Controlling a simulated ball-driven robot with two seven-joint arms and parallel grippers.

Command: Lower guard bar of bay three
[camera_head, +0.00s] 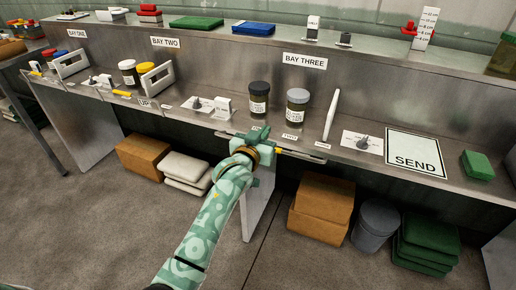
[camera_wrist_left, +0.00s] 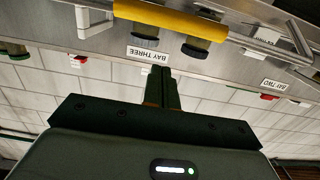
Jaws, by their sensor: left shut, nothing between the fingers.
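The guard bar of bay three is a thin metal bar along the front edge of the counter, with a yellow grip (camera_head: 285,151) partly hidden by my left gripper. In the left wrist view the yellow grip (camera_wrist_left: 170,20) and the silver bar (camera_wrist_left: 272,49) cross the top. My left gripper (camera_head: 256,134) is shut and empty at the bar, beside the yellow grip. Its closed fingertips (camera_wrist_left: 162,72) point toward the grip; I cannot tell whether they touch it. The BAY THREE sign (camera_head: 305,61) is on the ledge behind. My right gripper is not in view.
Two dark jars, one black-capped (camera_head: 259,100) and one grey-capped (camera_head: 296,109), stand behind the bar. Boxes (camera_head: 320,207) and a grey bin (camera_head: 376,224) stand below.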

